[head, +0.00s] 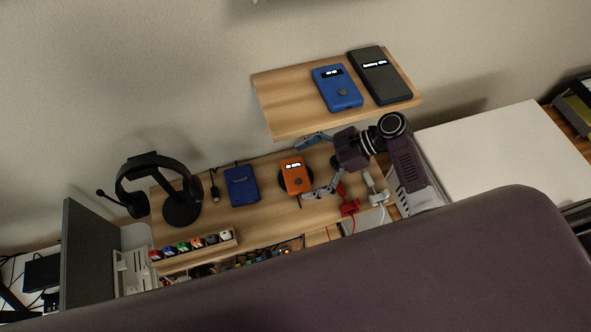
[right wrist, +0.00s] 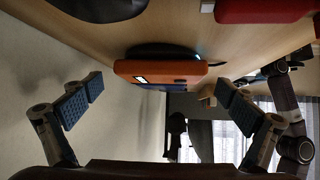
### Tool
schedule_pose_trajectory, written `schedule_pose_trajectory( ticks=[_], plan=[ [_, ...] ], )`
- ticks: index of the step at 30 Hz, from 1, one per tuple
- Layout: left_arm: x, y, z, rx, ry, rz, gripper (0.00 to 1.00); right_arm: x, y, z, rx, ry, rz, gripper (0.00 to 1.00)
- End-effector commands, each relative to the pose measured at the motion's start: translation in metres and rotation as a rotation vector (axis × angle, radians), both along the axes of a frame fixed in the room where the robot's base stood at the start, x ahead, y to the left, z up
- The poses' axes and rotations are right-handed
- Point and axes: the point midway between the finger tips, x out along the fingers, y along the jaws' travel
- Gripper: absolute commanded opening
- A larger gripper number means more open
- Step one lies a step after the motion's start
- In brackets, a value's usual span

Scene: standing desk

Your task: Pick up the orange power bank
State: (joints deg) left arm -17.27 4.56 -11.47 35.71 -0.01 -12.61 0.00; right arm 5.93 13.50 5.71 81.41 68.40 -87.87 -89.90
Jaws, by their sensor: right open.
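The orange power bank (head: 292,171), with a small lit display, is on the wooden desk shelf, over a dark round pad. In the right wrist view the orange power bank (right wrist: 190,70) shows edge-on, between and beyond the two fingertips. My right gripper (head: 316,166) is just right of it in the head view, its fingers spread to the far and near sides. In the right wrist view my right gripper (right wrist: 160,90) is wide open and empty, with a gap on both sides of the power bank. I see no contact. My left gripper is not in view.
A blue device (head: 241,187) lies left of the power bank. Red (head: 349,206) and grey clips are close to the right arm. A raised wooden shelf (head: 290,95) holds a blue power bank (head: 336,88) and a black one (head: 380,75). A headphone stand (head: 181,208) is at left.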

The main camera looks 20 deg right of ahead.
Motion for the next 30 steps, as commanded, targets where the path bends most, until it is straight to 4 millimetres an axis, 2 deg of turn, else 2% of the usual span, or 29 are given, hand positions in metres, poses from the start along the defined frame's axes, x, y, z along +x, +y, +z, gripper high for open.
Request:
schedule_pose_trajectory(
  ticks=[8,22,30],
  plan=[
    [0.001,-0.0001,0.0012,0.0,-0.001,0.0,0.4,0.0006,0.0034,-0.0035,-0.001,-0.001,0.0,1.0],
    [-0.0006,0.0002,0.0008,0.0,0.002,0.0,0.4,0.0002,0.0033,-0.0032,-0.001,0.0,0.0,0.49],
    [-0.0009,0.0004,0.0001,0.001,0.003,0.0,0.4,0.0004,0.0034,-0.0025,0.001,-0.002,0.0,0.49]
  ],
)
